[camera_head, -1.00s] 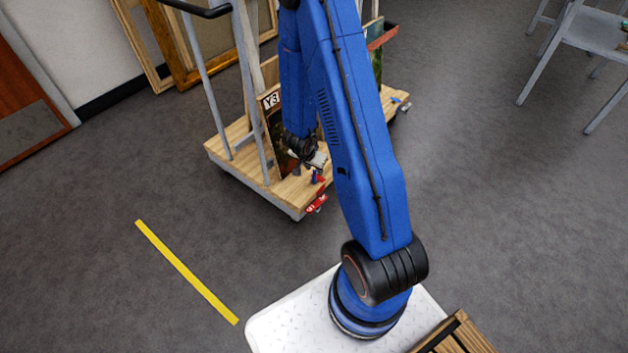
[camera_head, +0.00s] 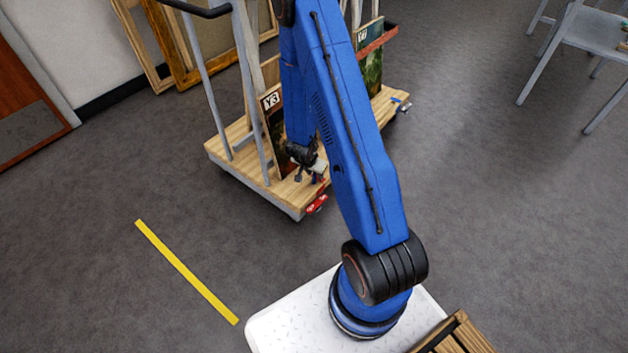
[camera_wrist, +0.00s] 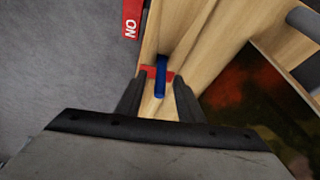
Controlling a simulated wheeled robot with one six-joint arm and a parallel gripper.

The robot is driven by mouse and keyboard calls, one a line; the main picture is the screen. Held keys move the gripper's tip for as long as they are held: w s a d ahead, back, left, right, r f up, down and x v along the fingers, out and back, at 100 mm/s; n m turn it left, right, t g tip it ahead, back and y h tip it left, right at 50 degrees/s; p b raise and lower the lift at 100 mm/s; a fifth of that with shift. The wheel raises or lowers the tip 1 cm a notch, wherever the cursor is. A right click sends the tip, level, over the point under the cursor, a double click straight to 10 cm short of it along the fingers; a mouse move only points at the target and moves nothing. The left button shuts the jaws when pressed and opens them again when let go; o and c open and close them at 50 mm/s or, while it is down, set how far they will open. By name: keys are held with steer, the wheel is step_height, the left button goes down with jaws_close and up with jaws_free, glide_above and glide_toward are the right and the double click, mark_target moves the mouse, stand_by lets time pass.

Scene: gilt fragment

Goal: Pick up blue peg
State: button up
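My gripper (camera_wrist: 158,98) is open, with one dark finger on each side of the peg's near end. I cannot tell whether either finger touches it. In the head view my gripper (camera_head: 310,175) is low over the front corner of the cart, and the peg is hidden there behind it.
The wooden cart (camera_head: 240,170) has grey uprights and carries a painting marked Y3 (camera_head: 273,120) close beside my gripper. Grey floor (camera_head: 480,220) is clear to the right.

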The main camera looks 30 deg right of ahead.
jaws_close()
